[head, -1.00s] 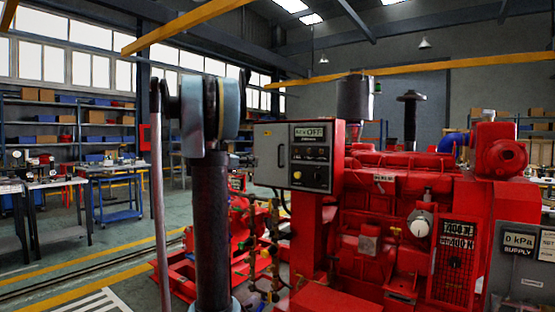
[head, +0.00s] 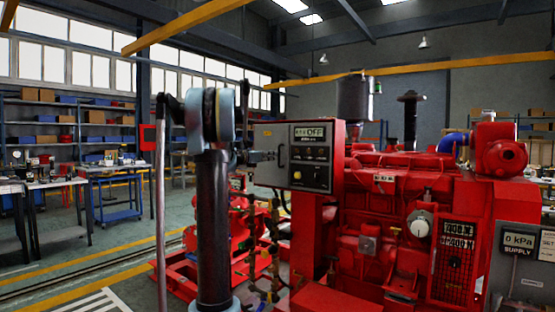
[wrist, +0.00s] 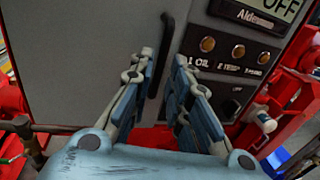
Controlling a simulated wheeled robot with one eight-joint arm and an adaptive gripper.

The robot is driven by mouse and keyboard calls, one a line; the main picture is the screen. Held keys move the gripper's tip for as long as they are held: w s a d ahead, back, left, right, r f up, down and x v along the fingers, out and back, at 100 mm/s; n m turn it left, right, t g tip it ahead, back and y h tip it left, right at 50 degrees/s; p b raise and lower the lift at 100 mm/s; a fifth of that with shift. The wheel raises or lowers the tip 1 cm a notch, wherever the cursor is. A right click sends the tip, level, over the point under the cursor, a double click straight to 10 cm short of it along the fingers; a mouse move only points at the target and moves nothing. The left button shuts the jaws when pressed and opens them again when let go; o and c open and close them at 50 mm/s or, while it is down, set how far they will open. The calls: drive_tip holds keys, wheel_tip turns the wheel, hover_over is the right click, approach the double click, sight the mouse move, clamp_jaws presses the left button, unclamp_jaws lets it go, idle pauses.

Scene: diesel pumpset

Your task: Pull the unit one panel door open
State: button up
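The unit one panel (head: 311,157) is a grey box with an OFF display, on the red machine. Its plain grey door (wrist: 95,50) fills the upper left of the wrist view and looks closed. A dark upright bar handle (wrist: 167,42) is on the door, beside the control face; it also shows in the head view (head: 281,156). My gripper (wrist: 164,62) is open, its blue-grey fingers pointing at the door. The handle's lower part shows in the gap between the fingers; contact cannot be told.
The control face (wrist: 240,60) with lamps and a knob is right of the fingers. The red engine (head: 400,215) stands right of the panel.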

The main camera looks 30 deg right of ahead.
sight(279, 164)
drive_tip(key=shift+w+d, duration=0.2)
drive_tip(key=shift+d, duration=0.7)
drive_tip(key=shift+w+d, duration=0.15)
drive_tip(key=shift+d, duration=0.8)
drive_tip(key=shift+w+d, duration=0.2)
drive_tip(key=shift+d, duration=0.7)
clamp_jaws()
